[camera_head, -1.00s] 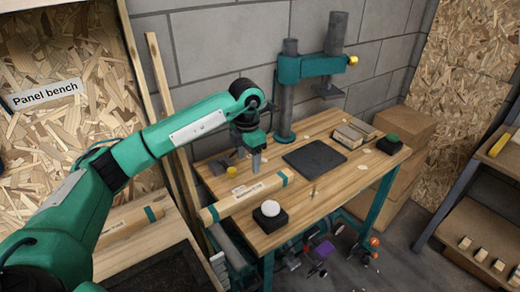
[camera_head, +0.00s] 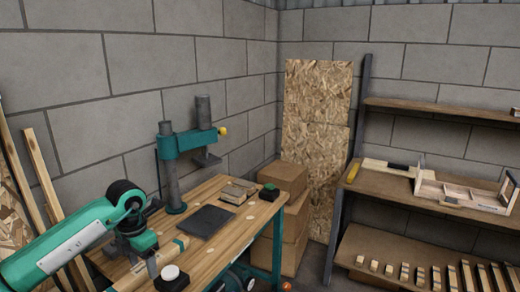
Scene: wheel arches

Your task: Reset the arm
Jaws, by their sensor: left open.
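My left arm comes in from the left, green with a white panel. Its gripper (camera_head: 151,264) points down over the front left of the wooden workbench (camera_head: 232,231). The jaws are open and appear empty. A wooden strip (camera_head: 128,280) with teal bands lies beside and partly behind the gripper. I cannot tell whether they touch. My right gripper is out of view.
A black block with a white dome (camera_head: 171,273) sits at the bench's front edge. A dark mat (camera_head: 205,221), a teal press (camera_head: 180,145) and a block with a green top (camera_head: 269,191) are on the bench. Cardboard boxes (camera_head: 290,215) and a shelf unit (camera_head: 420,190) stand right.

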